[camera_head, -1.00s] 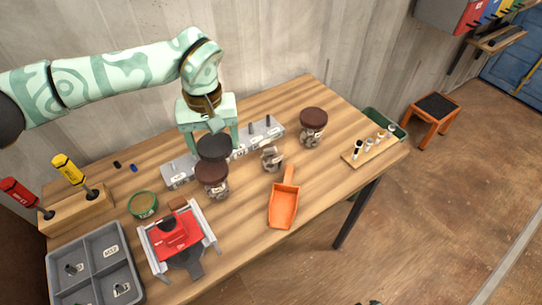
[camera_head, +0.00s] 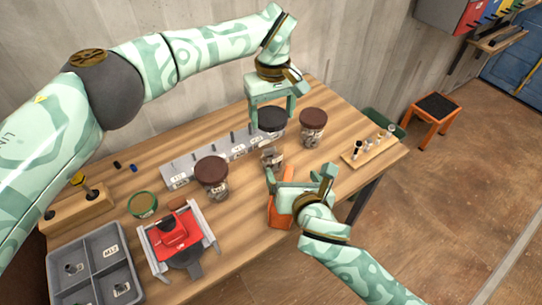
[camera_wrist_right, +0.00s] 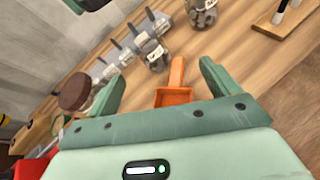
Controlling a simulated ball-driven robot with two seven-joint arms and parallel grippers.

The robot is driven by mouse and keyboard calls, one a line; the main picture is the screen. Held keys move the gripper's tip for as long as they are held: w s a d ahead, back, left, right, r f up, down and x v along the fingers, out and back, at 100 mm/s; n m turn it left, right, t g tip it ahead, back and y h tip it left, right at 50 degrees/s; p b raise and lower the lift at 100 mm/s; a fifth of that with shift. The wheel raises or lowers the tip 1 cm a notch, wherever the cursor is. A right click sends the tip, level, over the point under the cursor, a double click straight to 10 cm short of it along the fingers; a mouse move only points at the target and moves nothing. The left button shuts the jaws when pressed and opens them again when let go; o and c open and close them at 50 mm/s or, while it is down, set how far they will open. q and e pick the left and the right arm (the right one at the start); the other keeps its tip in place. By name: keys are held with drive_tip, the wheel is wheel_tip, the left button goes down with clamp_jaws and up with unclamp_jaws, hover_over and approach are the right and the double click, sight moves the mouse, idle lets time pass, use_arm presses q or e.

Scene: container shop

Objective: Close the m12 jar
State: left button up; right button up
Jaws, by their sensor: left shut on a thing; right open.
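An open, lidless glass jar (camera_head: 272,158) with small metal parts in it stands on the wooden table. It also shows in the right wrist view (camera_wrist_right: 155,60); its label is too small to read. My left gripper (camera_head: 271,117) is shut on a dark round lid (camera_head: 271,120) and holds it above and apart from the open jar. My right gripper (camera_head: 301,178) is open and empty, to the right of and nearer than the jar, over the orange scoop (camera_head: 280,213). The jar sits beyond its fingers in the right wrist view.
Brown-lidded jars stand left (camera_head: 213,178) and right (camera_head: 312,128) of the open jar. A grey rail with several pegs (camera_head: 180,170) runs behind. A red and grey device (camera_head: 178,238), a green-rimmed round tin (camera_head: 143,205) and a grey divided tray (camera_head: 92,262) fill the left front.

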sight(275, 156)
drive_tip(key=a+n, duration=0.2)
drive_tip(key=n, duration=0.1)
drive_tip(key=shift+w+r+y, duration=0.1)
drive_tip(key=shift+w+y, duration=0.3)
drive_tip(key=x, duration=1.2)
drive_tip(key=shift+w+d+r, duration=0.1)
drive_tip(key=c, duration=1.5)
use_arm(q)
drive_tip(key=shift+f, duration=2.5)
